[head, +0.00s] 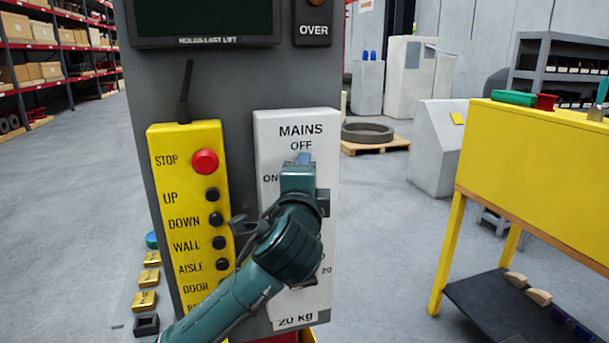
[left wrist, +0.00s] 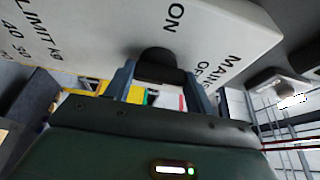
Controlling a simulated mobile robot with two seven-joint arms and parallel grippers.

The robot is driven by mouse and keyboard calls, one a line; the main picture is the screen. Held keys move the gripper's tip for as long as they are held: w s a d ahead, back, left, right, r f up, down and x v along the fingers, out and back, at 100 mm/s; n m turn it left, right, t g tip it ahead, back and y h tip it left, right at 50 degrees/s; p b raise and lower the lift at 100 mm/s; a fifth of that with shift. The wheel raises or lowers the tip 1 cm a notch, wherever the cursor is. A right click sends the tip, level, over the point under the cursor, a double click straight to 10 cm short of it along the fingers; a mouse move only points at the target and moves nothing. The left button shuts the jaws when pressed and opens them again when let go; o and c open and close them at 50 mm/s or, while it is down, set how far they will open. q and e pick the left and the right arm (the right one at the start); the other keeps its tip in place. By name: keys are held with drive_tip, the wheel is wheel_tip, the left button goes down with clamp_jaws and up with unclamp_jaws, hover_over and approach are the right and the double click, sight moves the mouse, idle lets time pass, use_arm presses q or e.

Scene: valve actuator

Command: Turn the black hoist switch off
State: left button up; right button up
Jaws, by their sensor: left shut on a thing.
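A white panel (head: 265,135) marked MAINS, with OFF at the top and ON at the left, is on the front of a grey column. My left gripper (head: 300,165) is in front of it, below the word OFF, and covers most of the switch in the head view. In the left wrist view the black switch knob (left wrist: 158,65) sits between the two fingers of my left gripper (left wrist: 160,88), near the ON and OFF lettering. The gripper is shut on it. Its exact pointing direction is hard to tell. My right gripper is in neither view.
A yellow pendant (head: 172,205) with a red stop button (head: 205,161) and several black buttons is left of the panel, close to my left arm. A dark display (head: 205,18) is above. A yellow bench (head: 530,150) stands at right.

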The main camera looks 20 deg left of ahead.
use_arm(q)
drive_tip(key=shift+f, duration=0.1)
drive_tip(key=o, duration=1)
drive_tip(key=b+v, duration=0.2)
drive_tip(key=v, duration=1.1)
drive_tip(key=shift+s, duration=0.1)
